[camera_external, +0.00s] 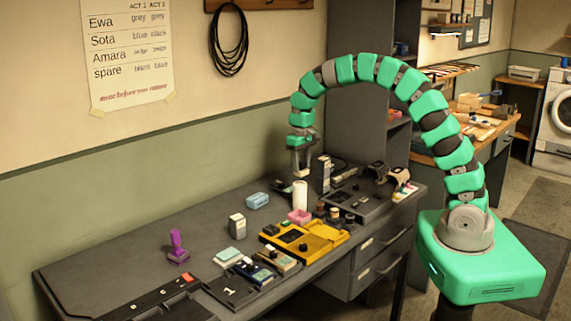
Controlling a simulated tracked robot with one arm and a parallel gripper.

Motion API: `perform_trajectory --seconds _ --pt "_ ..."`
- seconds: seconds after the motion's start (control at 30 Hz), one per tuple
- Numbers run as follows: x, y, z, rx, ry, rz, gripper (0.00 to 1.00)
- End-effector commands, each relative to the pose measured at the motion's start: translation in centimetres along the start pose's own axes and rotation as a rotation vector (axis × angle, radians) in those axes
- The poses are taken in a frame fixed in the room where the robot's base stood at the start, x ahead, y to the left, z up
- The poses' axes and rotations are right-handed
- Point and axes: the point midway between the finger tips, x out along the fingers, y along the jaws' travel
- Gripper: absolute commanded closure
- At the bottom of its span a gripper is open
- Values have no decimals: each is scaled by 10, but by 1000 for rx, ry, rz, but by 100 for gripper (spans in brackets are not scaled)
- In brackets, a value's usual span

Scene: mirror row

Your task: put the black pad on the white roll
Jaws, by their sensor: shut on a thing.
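The white roll (300,195) stands upright on the dark desk, toward the back and right of the middle. My gripper (300,171) points straight down just above the roll's top, apart from it or touching; I cannot tell which. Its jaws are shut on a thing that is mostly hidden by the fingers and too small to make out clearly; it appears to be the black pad. No other clearly separate black pad can be picked out on the desk.
A pink block (300,216) and a yellow tray (312,240) are in front of the roll. A grey upright box (323,174) stands close on its right. A blue block (257,201), a pale box (237,226) and a purple stamp (177,246) are left. The desk's back left is clear.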

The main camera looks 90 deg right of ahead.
Motion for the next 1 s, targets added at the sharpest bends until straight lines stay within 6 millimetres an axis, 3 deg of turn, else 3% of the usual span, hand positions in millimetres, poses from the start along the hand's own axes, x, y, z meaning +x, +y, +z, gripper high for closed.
perform_trajectory --seconds 0.17,0.47,0.8,0.83,0.9,1.0 --pt "1 -1 -7 1 4 -1 81" --pt "34 -1 -6 0 -1 0 81" --pt "37 -1 -6 0 2 -1 81" --pt "37 -1 -6 0 2 -1 56" --pt "37 -1 -6 0 3 -1 37" --pt "37 -1 -6 0 3 -1 37"
